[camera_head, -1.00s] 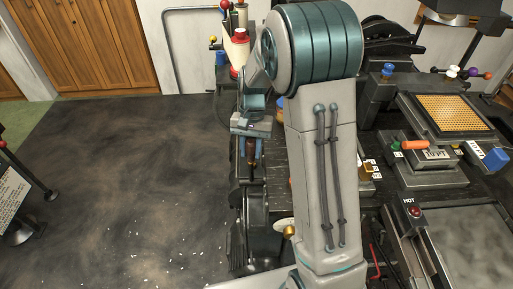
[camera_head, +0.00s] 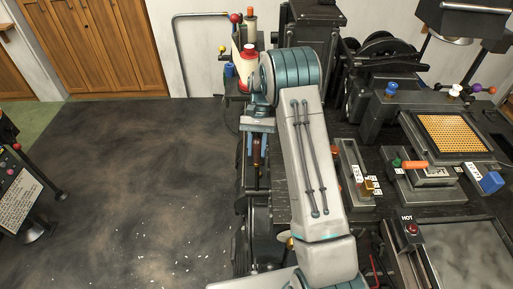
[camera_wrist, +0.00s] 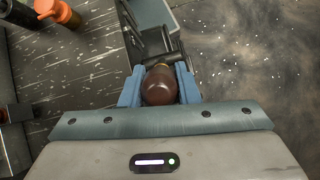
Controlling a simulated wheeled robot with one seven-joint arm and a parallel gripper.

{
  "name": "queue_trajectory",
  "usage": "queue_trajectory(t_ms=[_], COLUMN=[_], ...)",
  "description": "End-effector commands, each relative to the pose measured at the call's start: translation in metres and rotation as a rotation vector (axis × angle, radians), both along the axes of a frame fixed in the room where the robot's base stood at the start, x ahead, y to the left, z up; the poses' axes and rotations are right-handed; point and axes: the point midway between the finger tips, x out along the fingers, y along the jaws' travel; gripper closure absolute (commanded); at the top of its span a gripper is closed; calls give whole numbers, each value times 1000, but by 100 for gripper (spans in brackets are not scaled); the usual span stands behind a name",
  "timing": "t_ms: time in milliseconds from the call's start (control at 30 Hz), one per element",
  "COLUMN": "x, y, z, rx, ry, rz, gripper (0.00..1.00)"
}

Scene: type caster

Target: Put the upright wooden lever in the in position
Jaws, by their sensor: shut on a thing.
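The upright wooden lever (camera_head: 257,150) is a dark brown handle at the left side of the machine. In the wrist view its rounded brown top (camera_wrist: 159,86) sits between the two blue fingers. My gripper (camera_head: 257,140) is shut on this handle, with one finger on each side; it also shows in the wrist view (camera_wrist: 159,88). The lever's lower shaft and its pivot are mostly hidden by the handle and the gripper. I cannot tell which position the lever is in.
My arm covers the middle of the machine. A grey bench with an orange-handled block (camera_head: 415,164), a honeycomb plate (camera_head: 455,135) and a HOT box (camera_head: 411,231) stands at right. A red-and-white spool (camera_head: 249,58) stands behind. Open dark floor (camera_head: 140,180) lies to the left.

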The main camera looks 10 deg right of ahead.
Motion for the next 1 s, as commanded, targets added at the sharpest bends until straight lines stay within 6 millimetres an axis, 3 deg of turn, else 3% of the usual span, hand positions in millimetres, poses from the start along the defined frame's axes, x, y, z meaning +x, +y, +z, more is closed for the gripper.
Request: queue_trajectory(t_ms=[367, 400, 467, 800, 1000], x=[3, 3, 3, 3, 17], y=[-1, -1, 0, 0, -4], z=[2, 2, 2, 2, 18], rx=[0, -1, -1, 0, -1], ry=[-5, -6, -6, -1, -5], rz=[-1, -1, -1, 1, 1], gripper=[100, 66, 50, 50, 50])
